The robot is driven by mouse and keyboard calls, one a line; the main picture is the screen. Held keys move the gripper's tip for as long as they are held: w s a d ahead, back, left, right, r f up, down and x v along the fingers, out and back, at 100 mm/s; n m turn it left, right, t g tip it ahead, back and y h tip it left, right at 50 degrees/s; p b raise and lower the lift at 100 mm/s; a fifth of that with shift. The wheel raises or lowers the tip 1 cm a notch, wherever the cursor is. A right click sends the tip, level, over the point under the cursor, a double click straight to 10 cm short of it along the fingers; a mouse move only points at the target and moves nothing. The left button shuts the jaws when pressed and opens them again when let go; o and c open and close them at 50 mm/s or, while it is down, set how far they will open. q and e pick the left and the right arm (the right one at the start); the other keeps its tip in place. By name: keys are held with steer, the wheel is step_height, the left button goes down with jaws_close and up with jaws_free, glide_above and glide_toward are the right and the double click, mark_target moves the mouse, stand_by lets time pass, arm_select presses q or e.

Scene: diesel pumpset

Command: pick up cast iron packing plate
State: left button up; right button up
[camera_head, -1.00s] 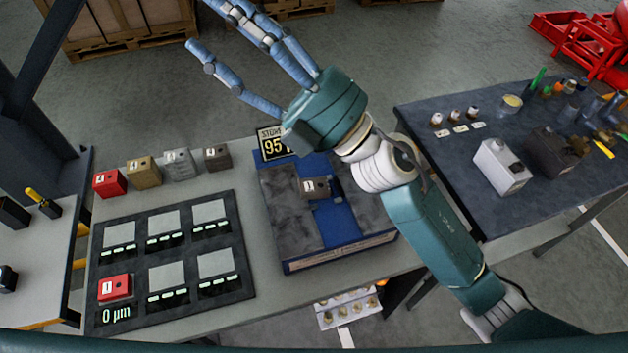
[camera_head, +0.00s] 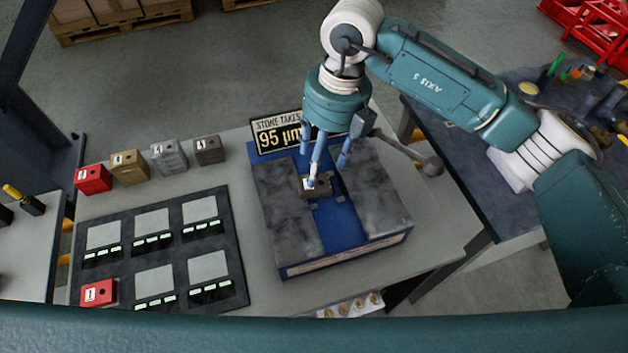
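A small dark brown-grey block (camera_head: 320,191) with a white label sits in the middle of the blue and grey stone bench fixture (camera_head: 372,233). A similar dark grey block (camera_head: 208,151) stands at the right end of the back row on the table. Which of them is the cast iron packing plate I cannot tell for sure. My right gripper (camera_head: 325,168) points down over the block on the fixture. Its fingers are apart, and one fingertip covers part of the block. Contact cannot be made out. My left gripper is not in view.
A red (camera_head: 94,178), a brass-coloured (camera_head: 130,167) and a light grey block (camera_head: 168,157) share the back row. A black tray (camera_head: 163,260) with grey pads holds another red block (camera_head: 98,293). A "95 µm" display (camera_head: 278,134) stands behind the fixture.

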mark_target(317, 184)
steer(key=shift+a+f, duration=0.1)
steer(key=shift+f, duration=0.75)
steer(key=f+p, duration=0.3)
steer(key=f, duration=0.1)
steer(key=shift+s+a, duration=0.2)
steer(key=shift+a, duration=0.05)
steer(key=shift+a+f, duration=0.1)
steer(key=shift+f, duration=0.55)
steer(key=shift+w+r, duration=0.1)
jaws_close()
steer(key=shift+r, duration=0.6)
step_height(317, 184, up, 19)
steer(key=b, duration=0.5)
